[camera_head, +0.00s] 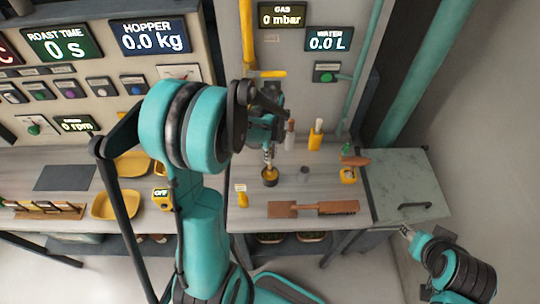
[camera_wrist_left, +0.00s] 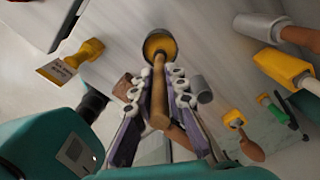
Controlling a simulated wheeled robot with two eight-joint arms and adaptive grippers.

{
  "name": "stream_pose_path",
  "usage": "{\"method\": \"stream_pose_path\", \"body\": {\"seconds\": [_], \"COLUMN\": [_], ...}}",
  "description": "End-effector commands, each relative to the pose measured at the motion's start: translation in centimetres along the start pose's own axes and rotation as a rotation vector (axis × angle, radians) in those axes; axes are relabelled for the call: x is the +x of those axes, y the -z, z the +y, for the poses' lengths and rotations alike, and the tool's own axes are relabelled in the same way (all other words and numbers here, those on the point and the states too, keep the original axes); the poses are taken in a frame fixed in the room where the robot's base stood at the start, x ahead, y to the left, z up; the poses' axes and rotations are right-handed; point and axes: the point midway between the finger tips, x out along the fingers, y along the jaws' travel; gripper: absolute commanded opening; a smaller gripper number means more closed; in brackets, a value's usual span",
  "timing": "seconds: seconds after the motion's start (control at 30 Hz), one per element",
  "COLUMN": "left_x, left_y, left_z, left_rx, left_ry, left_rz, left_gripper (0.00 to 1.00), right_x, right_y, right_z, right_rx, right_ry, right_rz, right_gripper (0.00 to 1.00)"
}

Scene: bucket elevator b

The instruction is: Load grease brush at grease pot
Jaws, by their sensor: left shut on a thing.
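The grease pot (camera_head: 269,181) is a small dark cup with yellow-orange contents on the bench. It also shows at the top middle of the left wrist view (camera_wrist_left: 149,38). My left gripper (camera_head: 268,147) is above the pot, pointing down. In the left wrist view its fingers are shut on the grease brush (camera_wrist_left: 158,98), a wooden handle running between them towards the pot. The brush's far end overlaps the pot's mouth; how deep it sits is hard to tell. My right gripper (camera_head: 408,232) is low at the right, beside the metal cabinet; its finger state is unclear.
A brown wooden paddle and brush (camera_head: 312,208) lie in front of the pot. A small grey cup (camera_head: 304,174) stands just right of it. A yellow-handled tool (camera_head: 316,135) stands behind. Yellow trays (camera_head: 114,206) lie left. A grey cabinet (camera_head: 404,178) adjoins the bench's right end.

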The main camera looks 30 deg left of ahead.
Motion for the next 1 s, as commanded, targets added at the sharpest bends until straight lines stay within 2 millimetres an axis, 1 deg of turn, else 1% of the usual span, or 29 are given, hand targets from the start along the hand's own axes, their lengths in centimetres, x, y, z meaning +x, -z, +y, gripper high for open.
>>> {"method": "stream_pose_path", "body": {"seconds": [0.03,0.5,1.0], "left_x": [-0.7,-4.6,-4.7], "left_y": [0.0,0.0,0.0], "left_z": [0.0,0.0,0.0], "left_rx": [0.0,0.0,0.0], "left_ry": [0.0,0.0,0.0], "left_rz": [0.0,0.0,0.0], "left_gripper": [0.0,0.0,0.0], "right_x": [-0.5,-2.6,-2.6], "right_y": [0.3,1.9,1.9], "right_z": [0.0,0.0,0.0], "right_rx": [0.0,0.0,0.0], "right_ry": [0.0,0.0,0.0], "right_rz": [0.0,0.0,0.0], "right_gripper": [0.4,0.4,0.4]}}
